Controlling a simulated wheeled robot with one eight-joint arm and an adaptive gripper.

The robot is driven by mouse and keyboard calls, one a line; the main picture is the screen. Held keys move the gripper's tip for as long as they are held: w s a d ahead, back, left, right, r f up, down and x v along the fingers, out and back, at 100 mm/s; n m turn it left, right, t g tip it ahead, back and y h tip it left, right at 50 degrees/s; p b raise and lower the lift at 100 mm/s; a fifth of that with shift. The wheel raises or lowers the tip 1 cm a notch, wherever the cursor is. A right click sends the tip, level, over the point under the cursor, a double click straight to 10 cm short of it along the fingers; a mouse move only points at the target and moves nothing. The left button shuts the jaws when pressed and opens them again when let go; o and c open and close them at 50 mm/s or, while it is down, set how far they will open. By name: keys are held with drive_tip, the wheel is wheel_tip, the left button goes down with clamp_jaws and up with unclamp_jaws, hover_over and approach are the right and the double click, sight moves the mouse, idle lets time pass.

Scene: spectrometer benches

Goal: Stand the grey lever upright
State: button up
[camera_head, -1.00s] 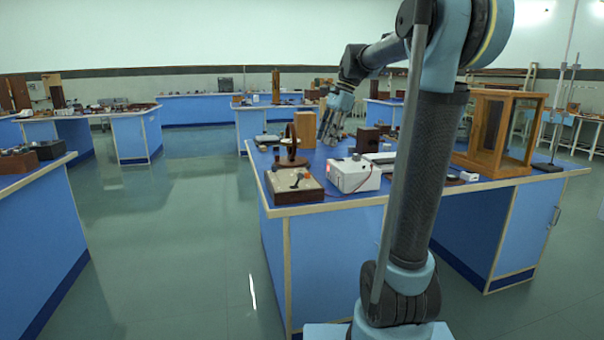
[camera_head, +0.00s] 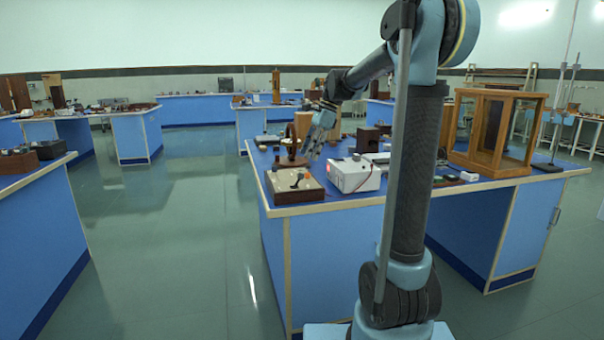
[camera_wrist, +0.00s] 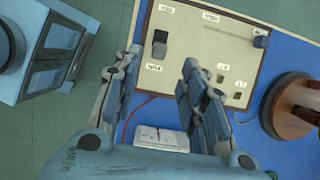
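A wooden box with a cream top panel (camera_head: 295,188) sits at the near left corner of the blue bench, and its labelled top (camera_wrist: 207,62) fills the upper wrist view. A dark grey lever (camera_wrist: 159,44) stands out near the panel's left side. In the head view a small dark lever (camera_head: 297,181) shows on the box, apparently leaning; its exact tilt is unclear. My gripper (camera_head: 315,140) is above the bench, behind the box. In the wrist view my gripper (camera_wrist: 162,60) is open and empty, its fingertips either side of the lever's line, not touching it.
A round wooden stand (camera_wrist: 290,106) is right of the box in the wrist view. A white instrument (camera_head: 354,176) stands right of the box in the head view. A red cable and a white labelled object (camera_wrist: 158,137) lie below the fingers. A glass-sided wooden case (camera_head: 498,128) stands farther right.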

sight(299, 180)
drive_tip(key=x, duration=0.8)
drive_tip(key=shift+f, duration=0.15)
clamp_jaws()
